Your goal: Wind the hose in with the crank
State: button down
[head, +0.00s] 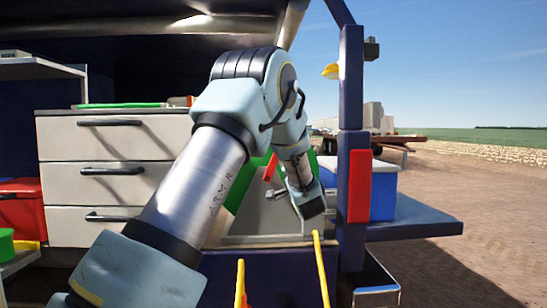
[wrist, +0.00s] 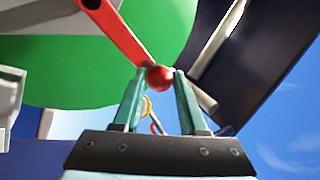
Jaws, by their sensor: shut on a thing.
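The crank is a red arm (wrist: 112,30) with a round red knob (wrist: 159,78) at its end, in front of a large green reel disc (wrist: 60,65). In the wrist view my gripper (wrist: 158,84) is shut on the knob, a teal finger on each side. In the head view the red crank arm (head: 271,167) and part of the green reel (head: 243,190) show just behind my forearm, which hides much of the reel. My fingertips are not clear there. I cannot make out the hose for certain.
A white drawer unit (head: 115,160) stands left of my arm, with a red box (head: 22,205) farther left. A dark blue post (head: 351,100) with a red block (head: 360,186) stands right of the reel. A blue box (head: 382,195) sits on the shelf beyond. Two yellow bars (head: 320,262) rise in front.

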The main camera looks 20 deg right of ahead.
jog(key=d+f+m+g+h+b, duration=0.1)
jog(key=d+f+m+h, duration=0.1)
jog(key=m+h, duration=0.3)
jog(key=s+d+f+m+g+h+b, duration=0.1)
jog(key=f+m+h, duration=0.4)
jog(key=m, duration=0.8)
jog(key=shift+d+f+h+b, duration=0.2)
jog(key=shift+d+h+b, duration=0.2)
jog(key=shift+d+b, duration=0.55)
jog(key=shift+d, duration=0.1)
jog(key=shift+c, duration=2.3)
grip_release()
jog(key=b+v, duration=0.2)
jog(key=v, duration=0.8)
jog(key=shift+s+a, duration=0.25)
jog(key=shift+s, duration=0.1)
